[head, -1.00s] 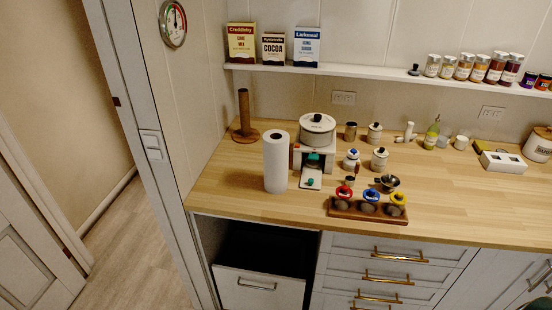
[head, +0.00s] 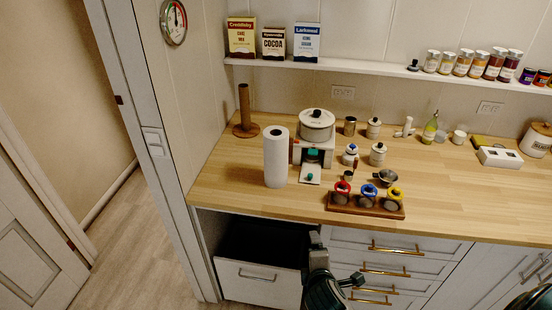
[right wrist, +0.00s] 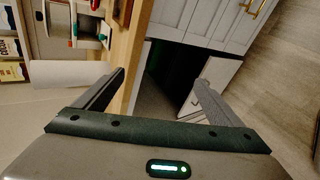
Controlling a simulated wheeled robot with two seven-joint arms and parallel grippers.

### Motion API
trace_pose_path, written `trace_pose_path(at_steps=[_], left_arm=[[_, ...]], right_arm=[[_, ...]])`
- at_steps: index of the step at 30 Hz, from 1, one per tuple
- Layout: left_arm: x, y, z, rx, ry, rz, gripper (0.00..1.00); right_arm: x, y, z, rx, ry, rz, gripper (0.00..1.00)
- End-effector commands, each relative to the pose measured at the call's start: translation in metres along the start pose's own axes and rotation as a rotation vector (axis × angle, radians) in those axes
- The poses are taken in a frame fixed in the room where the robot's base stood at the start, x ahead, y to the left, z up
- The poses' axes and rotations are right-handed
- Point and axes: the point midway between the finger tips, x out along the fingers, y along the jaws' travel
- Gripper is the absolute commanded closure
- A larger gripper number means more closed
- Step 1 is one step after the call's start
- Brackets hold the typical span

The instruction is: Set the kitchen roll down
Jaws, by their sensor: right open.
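The white kitchen roll (head: 276,160) stands upright on the wooden worktop (head: 225,190), near its front left part. It is apart from the wooden post holder (head: 245,112) behind it. My right gripper (head: 337,257) is open and empty, low in front of the worktop, to the right of the roll and below it. In the right wrist view the open fingers (right wrist: 160,78) frame the worktop edge and the dark opening below. The roll (right wrist: 70,74) lies beyond the left finger there, partly hidden by it. My left gripper is not in view.
A white appliance with a pot (head: 317,125) stands just right of the roll. A rack with red, blue and yellow-topped jars (head: 365,207) sits near the front edge. Below are an open bin drawer (head: 255,282) and drawers with brass handles. The worktop left of the roll is clear.

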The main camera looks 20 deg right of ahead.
Motion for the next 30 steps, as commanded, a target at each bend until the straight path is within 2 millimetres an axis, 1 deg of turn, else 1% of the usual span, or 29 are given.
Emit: trace_pose_path(at_steps=[1,3,5,6,8,9,12,15,18,21,30], left_arm=[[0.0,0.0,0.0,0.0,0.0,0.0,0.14],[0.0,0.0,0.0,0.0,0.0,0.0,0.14],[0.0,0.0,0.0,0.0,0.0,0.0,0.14],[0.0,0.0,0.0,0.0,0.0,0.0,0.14],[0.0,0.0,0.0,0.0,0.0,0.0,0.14],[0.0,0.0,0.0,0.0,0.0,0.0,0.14],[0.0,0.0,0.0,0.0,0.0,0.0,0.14],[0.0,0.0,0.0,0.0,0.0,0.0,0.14],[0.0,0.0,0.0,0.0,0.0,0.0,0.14],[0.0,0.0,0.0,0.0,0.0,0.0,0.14],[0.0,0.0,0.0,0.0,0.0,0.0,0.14]], right_arm=[[0.012,0.022,-0.004,-0.115,-0.013,0.063,0.1],[0.026,0.051,-0.01,-0.291,-0.042,0.149,0.1],[0.036,0.076,-0.016,-0.445,-0.073,0.218,0.1],[0.042,0.092,-0.021,-0.549,-0.098,0.263,0.1],[0.05,0.116,-0.029,-0.706,-0.14,0.327,0.1],[0.054,0.132,-0.035,-0.81,-0.171,0.367,0.1],[0.063,0.166,-0.05,-1.052,-0.252,0.452,0.1],[0.068,0.192,-0.064,-1.247,-0.327,0.515,0.1],[0.07,0.209,-0.074,-1.381,-0.383,0.552,0.1],[0.071,0.217,-0.079,-1.451,-0.414,0.571,0.1],[0.071,0.219,-0.081,-1.473,-0.424,0.576,0.1]])
